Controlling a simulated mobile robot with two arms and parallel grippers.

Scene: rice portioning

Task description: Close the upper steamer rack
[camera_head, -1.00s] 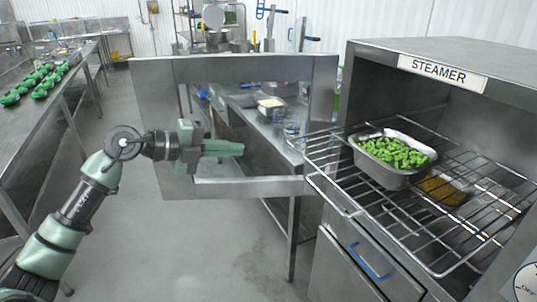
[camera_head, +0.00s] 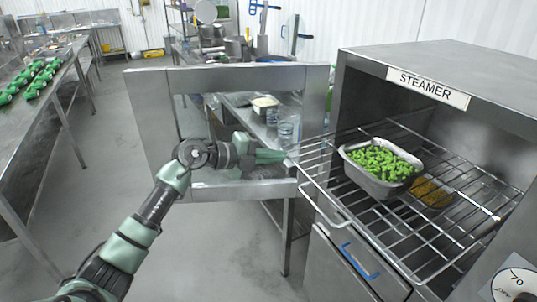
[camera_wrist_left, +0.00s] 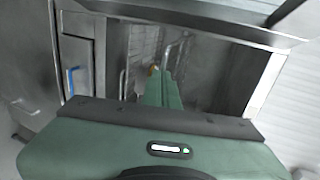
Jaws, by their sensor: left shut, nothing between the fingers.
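The steamer (camera_head: 430,85) stands at the right with its framed door (camera_head: 155,120) swung open to the left. The upper steamer rack (camera_head: 330,205) is a wire rack that sticks out of the opening. A metal pan of green beans or similar green food (camera_head: 382,165) sits on it. My left gripper (camera_head: 284,156) is shut and empty, in front of the open door, its tips close to the rack's left front corner. I cannot tell whether they touch. In the left wrist view the shut fingers (camera_wrist_left: 165,90) point toward the steamer's opening. My right gripper is not in view.
A pan with orange-brown food (camera_head: 430,192) shows below the upper rack. A drawer with a blue handle (camera_head: 358,262) is under the opening. A steel table with green items (camera_head: 38,78) runs along the left. The floor between is clear.

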